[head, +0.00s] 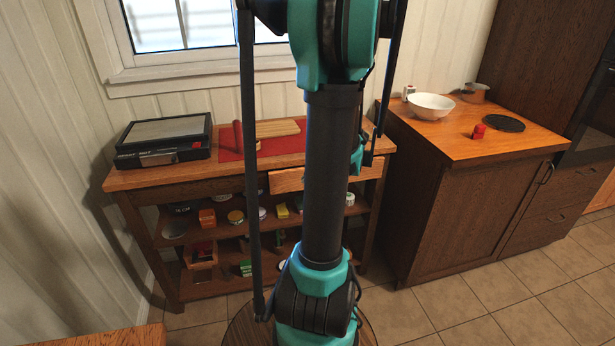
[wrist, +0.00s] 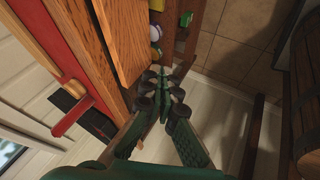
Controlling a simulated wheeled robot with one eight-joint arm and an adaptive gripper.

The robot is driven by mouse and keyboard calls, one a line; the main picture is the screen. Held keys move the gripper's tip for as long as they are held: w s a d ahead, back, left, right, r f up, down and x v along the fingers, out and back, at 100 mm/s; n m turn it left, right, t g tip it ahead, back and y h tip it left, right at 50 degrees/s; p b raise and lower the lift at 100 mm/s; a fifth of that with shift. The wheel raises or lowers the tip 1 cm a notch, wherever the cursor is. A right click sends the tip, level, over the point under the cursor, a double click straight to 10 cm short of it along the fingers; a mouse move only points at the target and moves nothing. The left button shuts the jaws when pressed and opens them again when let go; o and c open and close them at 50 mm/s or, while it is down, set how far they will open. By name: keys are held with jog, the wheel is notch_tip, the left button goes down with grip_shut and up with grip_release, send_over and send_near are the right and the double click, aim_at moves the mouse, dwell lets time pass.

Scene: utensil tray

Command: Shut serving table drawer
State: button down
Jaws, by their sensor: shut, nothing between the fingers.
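The serving table (head: 125,178) stands against the wall in the head view. Its drawer (head: 287,180) shows a light wooden front just under the tabletop, left of my arm, and appears pulled out somewhat. My arm hides part of the drawer. In the wrist view the drawer (wrist: 128,38) appears as a wooden panel standing out from the table edge. My gripper (wrist: 166,78) is shut and empty beside the lower end of that panel; I cannot tell whether it touches. In the head view my gripper is mostly hidden behind my arm.
A black boxed appliance (head: 163,140), a red mat (head: 228,150) and a cutting board (head: 277,128) lie on the tabletop. Small goods fill the shelves below. A brown cabinet (head: 465,215) with a white bowl (head: 431,107) stands at the right. Tiled floor is clear in front of it.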

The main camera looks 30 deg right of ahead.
jog(key=shift+w+a+f, duration=0.15)
jog(key=shift+w+f, duration=0.85)
jog(key=shift+w, duration=0.3)
jog(key=shift+w+a+f, duration=0.2)
jog(key=shift+w+f, duration=0.75)
jog(key=shift+w, duration=0.35)
jog(key=shift+w+a+f, duration=0.15)
jog(key=shift+w+f, duration=0.85)
jog(key=shift+w, duration=0.3)
jog(key=shift+w, duration=0.1)
